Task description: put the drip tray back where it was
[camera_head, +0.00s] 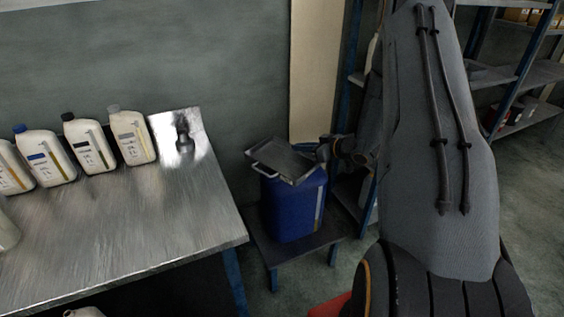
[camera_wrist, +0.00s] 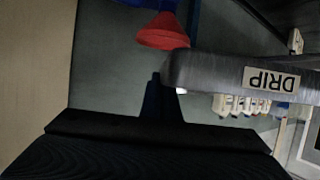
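The drip tray (camera_head: 284,160) is a grey shallow metal tray with a pale handle at its left end. In the head view it is tilted above the blue canister (camera_head: 290,212) and hides its top; I cannot tell whether they touch. My gripper (camera_head: 326,150) is at the tray's right end. In the wrist view the tray (camera_wrist: 220,75), with a "DRIP" label, reaches the dark finger (camera_wrist: 160,98), and the gripper looks shut on its end. The exact grip is partly hidden.
The canister stands on a low bench (camera_head: 262,241). Left is a metal table (camera_head: 110,225) with several oil bottles (camera_head: 90,145) at its back. Shelves (camera_head: 535,75) stand at the right. A red funnel-like thing (camera_wrist: 163,32) shows in the wrist view.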

